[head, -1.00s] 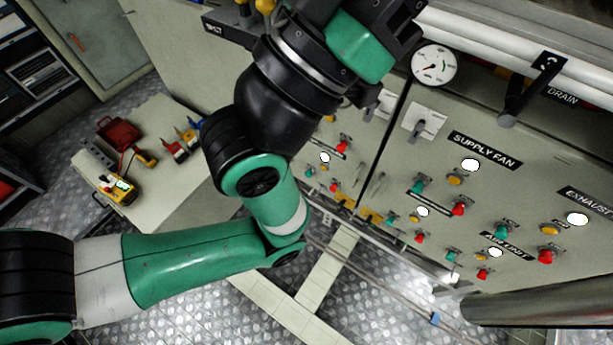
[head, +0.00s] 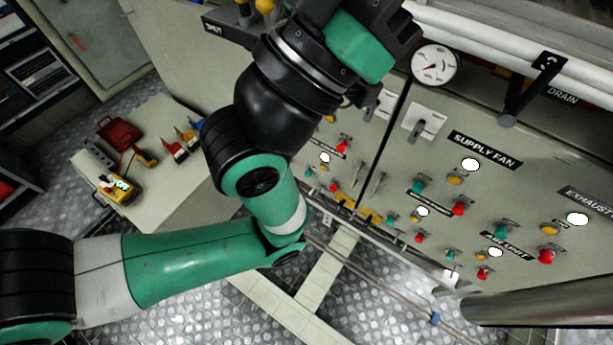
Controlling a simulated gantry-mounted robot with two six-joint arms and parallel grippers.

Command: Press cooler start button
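A pale control panel (head: 440,145) fills the right of the head view, with rows of green, amber and red buttons. A green button (head: 417,187), an amber button (head: 455,180) and a red button (head: 459,208) sit below the "SUPPLY FAN" label (head: 484,150). No label readable as cooler shows; a label near the arm is partly hidden, so I cannot tell which button is the cooler start. My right gripper is not in view.
A round gauge (head: 436,63) and a black handle (head: 527,92) are on the upper panel. A silver pipe-like cylinder (head: 540,308) crosses the lower right. A table (head: 155,170) with several tools stands left. Metal floor is open below the panel.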

